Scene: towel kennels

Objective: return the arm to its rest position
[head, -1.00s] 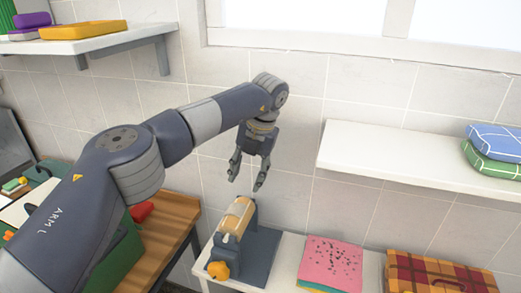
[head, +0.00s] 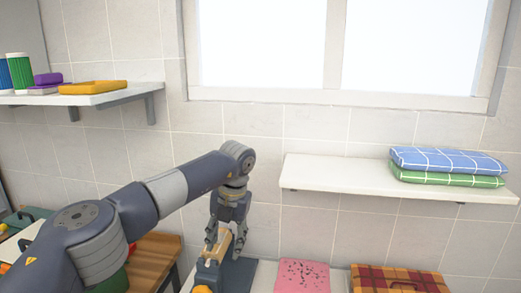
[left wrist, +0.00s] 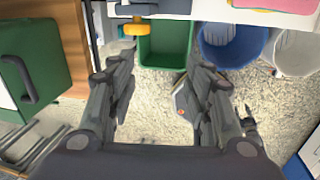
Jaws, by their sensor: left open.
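My left arm comes in from the left of the head view. Its gripper (head: 227,243) points down in front of the wall, left of the right-hand shelf. In the head view its fingers overlap a tan roller on a dark stand (head: 239,272); I cannot tell the distance between them. In the left wrist view the same gripper (left wrist: 163,62) has its two fingers apart with nothing between them. Below it are the speckled floor and a green bin (left wrist: 166,42). My right gripper is not in view.
The right wall shelf (head: 340,175) holds folded blue and green checked towels (head: 447,165). The left shelf (head: 105,97) holds yellow and purple items. A pink towel (head: 302,276) and a plaid one (head: 398,279) lie below. A blue bin (left wrist: 230,45) stands on the floor.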

